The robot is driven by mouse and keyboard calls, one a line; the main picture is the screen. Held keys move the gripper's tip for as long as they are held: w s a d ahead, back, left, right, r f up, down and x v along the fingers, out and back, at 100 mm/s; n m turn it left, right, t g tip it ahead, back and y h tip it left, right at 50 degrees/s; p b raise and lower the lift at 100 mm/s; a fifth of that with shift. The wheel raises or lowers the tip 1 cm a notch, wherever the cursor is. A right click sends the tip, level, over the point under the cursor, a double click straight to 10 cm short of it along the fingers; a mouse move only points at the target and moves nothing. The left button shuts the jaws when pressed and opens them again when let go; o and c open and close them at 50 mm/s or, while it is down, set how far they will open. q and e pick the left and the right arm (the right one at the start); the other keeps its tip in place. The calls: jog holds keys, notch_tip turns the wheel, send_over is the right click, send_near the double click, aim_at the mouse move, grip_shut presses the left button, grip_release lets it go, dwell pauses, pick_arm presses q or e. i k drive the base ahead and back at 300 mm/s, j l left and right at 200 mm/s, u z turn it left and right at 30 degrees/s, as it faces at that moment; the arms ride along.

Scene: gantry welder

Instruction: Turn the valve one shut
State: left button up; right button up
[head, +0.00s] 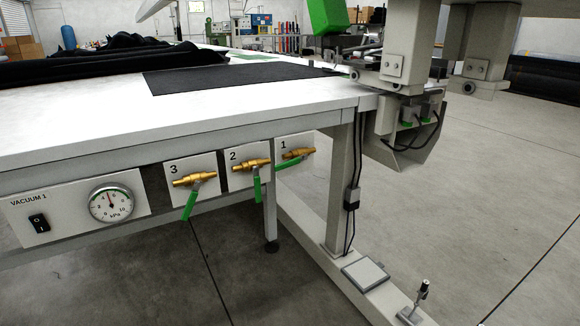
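Valve one (297,154) is a brass valve on a white plate marked 1, the rightmost of three under the table's front edge. Its green handle (289,163) points left and slightly down, roughly along the brass body. Valve two (252,164) and valve three (194,179) sit to its left on plates marked 2 and 3. The green handle of valve two (257,189) and that of valve three (190,204) hang downward, across their brass bodies. Neither of my grippers is in view.
A VACUUM 1 panel with a black switch (39,223) and a kPa gauge (111,203) is at the left. A table leg (340,185) with cables and a floor beam (312,247) stand right of valve one. Open floor (480,200) lies further right.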

aim_at(292, 162)
jog(key=i+l+z, duration=0.35)
jog(key=i, duration=0.15)
jog(key=i+z, duration=0.3)
jog(key=i, duration=0.25)
